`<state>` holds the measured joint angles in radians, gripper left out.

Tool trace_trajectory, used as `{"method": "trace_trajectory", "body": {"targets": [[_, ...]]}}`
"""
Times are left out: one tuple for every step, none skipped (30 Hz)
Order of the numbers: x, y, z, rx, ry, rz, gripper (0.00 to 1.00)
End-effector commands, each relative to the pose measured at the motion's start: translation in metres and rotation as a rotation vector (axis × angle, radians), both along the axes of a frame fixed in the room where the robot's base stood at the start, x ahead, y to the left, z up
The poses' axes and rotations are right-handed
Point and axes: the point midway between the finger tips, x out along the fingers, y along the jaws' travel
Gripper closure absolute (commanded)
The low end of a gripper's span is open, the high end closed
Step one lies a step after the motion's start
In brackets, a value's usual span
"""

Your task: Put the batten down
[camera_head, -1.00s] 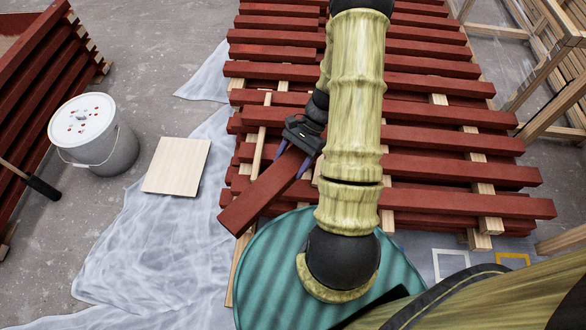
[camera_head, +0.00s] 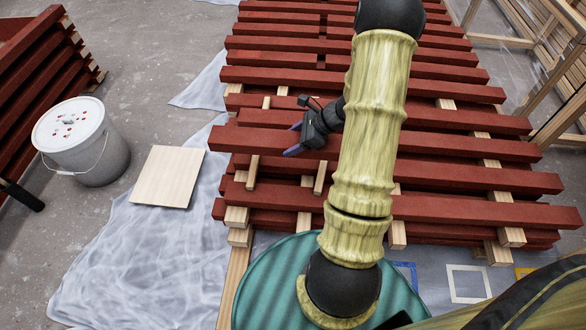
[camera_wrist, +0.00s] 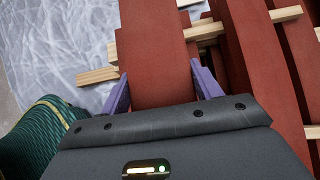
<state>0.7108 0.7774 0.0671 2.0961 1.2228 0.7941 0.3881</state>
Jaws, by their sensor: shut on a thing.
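My gripper (camera_head: 292,139) is shut on a red-painted batten (camera_head: 245,140), with one purple finger on each side of it. In the wrist view the held batten (camera_wrist: 155,45) runs away from between the fingers (camera_wrist: 160,78). In the head view it lies roughly parallel to the red battens of the stack (camera_head: 450,175), at the stack's left part. Light wood sticks (camera_head: 252,172) show below it. I cannot tell whether it rests on them or hangs just above. My arm hides its right part in the head view.
A white lidded bucket (camera_head: 82,140) and a pale board (camera_head: 168,176) are at the left, the board partly on plastic sheeting (camera_head: 140,265). A teal ribbed round thing (camera_head: 270,285) is at the front. Wooden frames (camera_head: 545,80) stand at the right.

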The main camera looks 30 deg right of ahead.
Motion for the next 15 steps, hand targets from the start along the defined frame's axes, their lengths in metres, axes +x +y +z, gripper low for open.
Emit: {"method": "trace_trajectory", "body": {"targets": [[0.000,0.000,0.001,0.001,-0.002,0.001,0.92],[0.000,0.000,0.000,0.001,-0.002,0.001,0.92],[0.000,0.000,-0.003,0.002,-0.001,0.001,0.92],[0.000,0.000,-0.006,0.002,-0.001,0.001,0.92],[0.000,0.001,-0.009,0.002,-0.001,0.001,0.92],[0.000,0.001,-0.015,0.002,-0.001,0.002,0.92],[0.000,0.001,-0.020,0.002,-0.001,0.002,0.92],[0.000,0.001,-0.026,0.002,-0.001,0.001,0.92],[0.000,0.001,-0.033,0.002,-0.001,0.001,0.92],[0.000,0.001,-0.039,0.002,0.000,0.001,0.92],[0.000,0.001,-0.044,0.002,0.001,0.001,0.92],[0.000,0.001,-0.051,0.001,-0.001,0.003,0.92],[0.000,0.001,-0.055,0.001,-0.001,0.003,0.92],[0.000,0.001,-0.058,0.000,-0.001,0.004,0.92],[0.000,0.000,-0.061,0.000,-0.002,0.003,0.92]]}}
